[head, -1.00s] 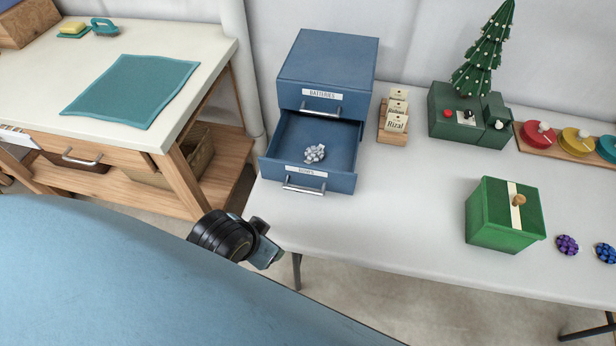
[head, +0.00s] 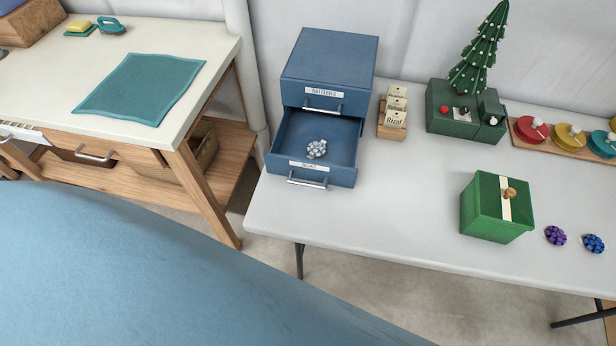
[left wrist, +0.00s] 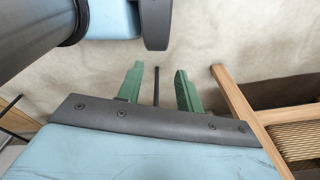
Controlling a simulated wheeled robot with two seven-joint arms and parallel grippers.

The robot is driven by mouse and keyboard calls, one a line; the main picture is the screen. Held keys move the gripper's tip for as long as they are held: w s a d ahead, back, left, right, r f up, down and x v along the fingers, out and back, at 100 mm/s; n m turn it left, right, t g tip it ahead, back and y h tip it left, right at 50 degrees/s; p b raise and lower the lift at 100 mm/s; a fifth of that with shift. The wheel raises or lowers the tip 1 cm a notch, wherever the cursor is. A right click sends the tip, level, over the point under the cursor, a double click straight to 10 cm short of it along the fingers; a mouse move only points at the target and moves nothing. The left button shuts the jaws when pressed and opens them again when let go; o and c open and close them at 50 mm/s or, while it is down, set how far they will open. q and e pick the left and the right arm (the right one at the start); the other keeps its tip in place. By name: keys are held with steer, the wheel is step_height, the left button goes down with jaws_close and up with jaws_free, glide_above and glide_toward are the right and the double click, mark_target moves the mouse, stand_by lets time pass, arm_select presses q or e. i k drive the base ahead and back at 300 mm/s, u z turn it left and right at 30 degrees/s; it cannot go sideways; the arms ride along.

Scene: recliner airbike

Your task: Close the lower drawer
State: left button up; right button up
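The blue two-drawer cabinet (head: 328,62) stands at the left end of the white table in the head view. Its lower drawer (head: 340,176) is pulled out, with a bar handle (head: 307,182) and a label on its front. A silver bow (head: 316,149) lies inside it. The upper drawer (head: 322,104), labelled Batteries, is shut. My left gripper (left wrist: 159,70) shows only in the left wrist view, its two green fingers apart with nothing between them, over the floor. It is away from the drawer. My right gripper is in neither view.
The white table (head: 400,220) also holds a card holder (head: 392,130), a green box with a small tree (head: 462,112), a green lidded box (head: 490,215) and bows. A wooden workbench (head: 190,170) stands left, with a floor gap between. The table in front of the drawer is narrow.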

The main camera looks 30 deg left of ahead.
mark_target(298, 128)
steer(key=u, duration=0.1)
steer(key=k, duration=0.25)
steer(key=u, duration=0.25)
steer(key=i, duration=0.8)
steer(key=u, duration=0.6)
